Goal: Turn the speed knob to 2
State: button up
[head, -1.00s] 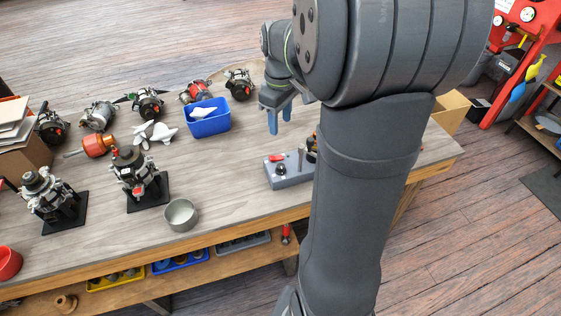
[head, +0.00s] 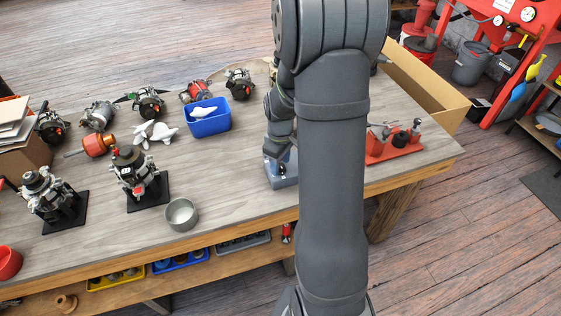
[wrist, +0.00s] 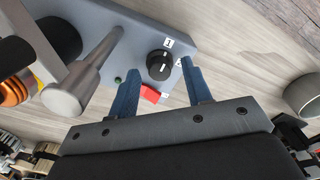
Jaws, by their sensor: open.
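The speed knob (wrist: 159,65) is a round black dial on a grey control box (wrist: 200,43). A label reading 1 sits beside it, with another label partly hidden by a finger. My gripper (wrist: 158,88) is open, its two blue fingers apart, with the knob showing between and beyond them in the wrist view. I cannot tell if either finger touches the knob. In the head view the grey box (head: 287,182) is at the table's front edge, partly hidden by my arm. A red switch (wrist: 150,94) and a small green light are on the box.
A metal post (wrist: 100,60) and a black cylinder with a copper-coloured part stand at the left in the wrist view. A red tool stand (head: 395,150) is right of my arm. A metal cup (head: 181,214) and blue bin (head: 209,122) are left.

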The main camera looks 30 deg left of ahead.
aim_at(281, 165)
jog(key=shift+f, duration=0.15)
grip_shut()
jog(key=shift+m, duration=2.4)
grip_release()
notch_tip(281, 165, up, 18)
jog(key=shift+f, duration=0.25)
